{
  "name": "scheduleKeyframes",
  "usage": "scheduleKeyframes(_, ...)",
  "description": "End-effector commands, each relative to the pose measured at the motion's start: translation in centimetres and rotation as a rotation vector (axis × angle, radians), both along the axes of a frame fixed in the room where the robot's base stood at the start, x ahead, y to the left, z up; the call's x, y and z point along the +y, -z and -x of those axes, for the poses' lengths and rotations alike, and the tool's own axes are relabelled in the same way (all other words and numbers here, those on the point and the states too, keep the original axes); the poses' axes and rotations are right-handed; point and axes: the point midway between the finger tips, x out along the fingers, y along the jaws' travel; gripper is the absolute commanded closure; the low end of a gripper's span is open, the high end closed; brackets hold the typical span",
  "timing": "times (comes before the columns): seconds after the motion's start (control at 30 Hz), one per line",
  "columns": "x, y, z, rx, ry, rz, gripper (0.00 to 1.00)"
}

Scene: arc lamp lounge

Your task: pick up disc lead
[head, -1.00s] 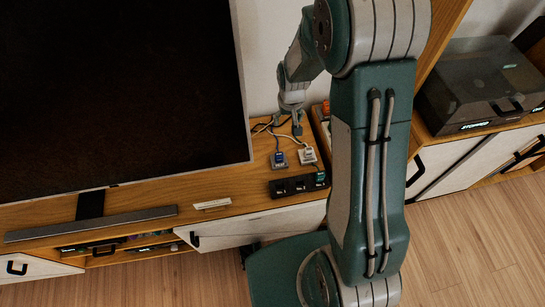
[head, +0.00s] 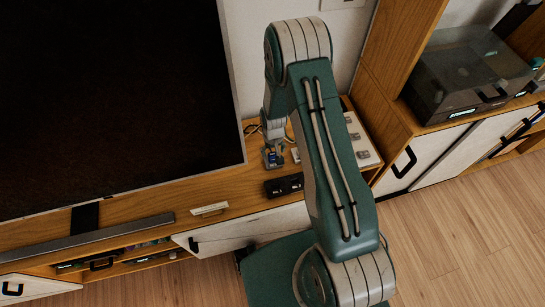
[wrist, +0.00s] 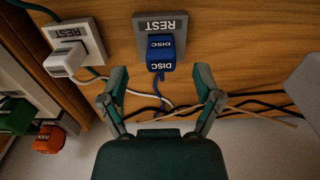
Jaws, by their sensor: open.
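The disc lead's blue plug (wrist: 160,52), marked DISC, sits on a grey plate (wrist: 146,24) marked REST on the wooden cabinet top. Its cable trails toward my gripper. In the head view the blue plug (head: 271,157) shows small at the end of my arm. My gripper (wrist: 160,80) is open, one finger on each side of the plug's line, with the plug just beyond the fingertips. The fingers do not appear to touch it. In the head view my gripper (head: 272,148) is above the cabinet top, beside the TV.
A white plug (wrist: 66,60) on its own rest plate lies left of the blue one. Green (wrist: 17,117) and orange (wrist: 49,139) plugs lie further left. Loose cables cross under my fingers. A black socket block (head: 284,186) stands in front; the TV (head: 110,90) stands left.

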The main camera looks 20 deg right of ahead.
Motion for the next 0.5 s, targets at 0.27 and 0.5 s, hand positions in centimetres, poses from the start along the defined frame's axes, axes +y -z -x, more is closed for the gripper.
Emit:
scheduleKeyframes(0.27, 0.1, 4.0, -0.4, 0.002, 0.000, 0.000, 0.17)
scheduleKeyframes(0.5, 0.1, 4.6, -0.4, 0.000, 0.000, 0.000, 0.17)
